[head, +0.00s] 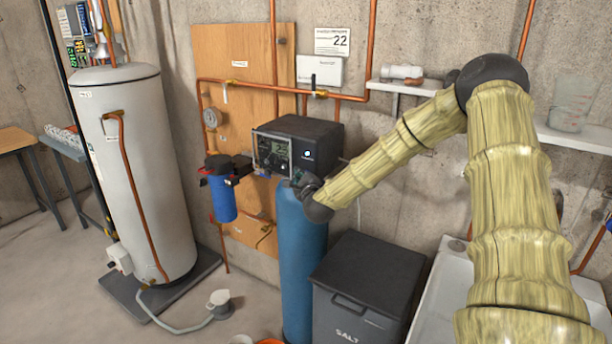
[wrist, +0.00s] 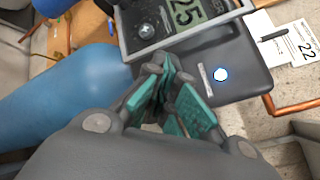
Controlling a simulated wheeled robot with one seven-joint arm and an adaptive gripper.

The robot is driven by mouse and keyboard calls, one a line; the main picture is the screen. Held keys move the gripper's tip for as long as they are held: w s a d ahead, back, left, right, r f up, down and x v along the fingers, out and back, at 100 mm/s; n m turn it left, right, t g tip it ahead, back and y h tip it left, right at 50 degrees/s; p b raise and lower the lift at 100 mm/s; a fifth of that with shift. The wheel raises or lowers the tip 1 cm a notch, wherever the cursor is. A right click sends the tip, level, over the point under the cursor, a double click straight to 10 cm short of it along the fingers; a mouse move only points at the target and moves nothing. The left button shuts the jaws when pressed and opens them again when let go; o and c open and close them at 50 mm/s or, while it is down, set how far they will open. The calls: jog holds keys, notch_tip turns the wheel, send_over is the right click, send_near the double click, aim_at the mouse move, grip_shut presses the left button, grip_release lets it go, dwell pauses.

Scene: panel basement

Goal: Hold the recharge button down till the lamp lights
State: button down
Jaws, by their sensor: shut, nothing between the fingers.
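The dark control box (head: 318,146) sits on top of the tall blue tank (head: 300,250). Its front panel carries a display and knob, which also show in the wrist view (wrist: 187,12). On an adjoining dark face is a bright white disc with a blue rim (wrist: 221,74), beside a pale label strip; I cannot tell whether it is the lamp or the button. My gripper (head: 298,180) is shut and empty. In the wrist view its teal-padded fingers (wrist: 168,80) are close to the panel's edge; contact is unclear. The fingers hide part of the box there.
A blue filter housing (head: 222,195) hangs left of the tank. A dark salt bin (head: 366,285) stands to the right. A white water heater (head: 140,170) stands at left. Copper pipes (head: 345,97) run along the wall above the box, near a shelf (head: 570,135).

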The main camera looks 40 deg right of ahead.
jog(key=shift+a, duration=0.1)
jog(key=shift+s+a+b, duration=0.3)
jog(key=shift+a, duration=0.3)
jog(key=a, duration=0.1)
jog(key=s+a+b, duration=0.1)
jog(key=a, duration=0.1)
jog(key=s+a, duration=0.1)
jog(key=shift+a+b, duration=0.3)
jog(key=shift+a, duration=0.05)
dwell(0.6)
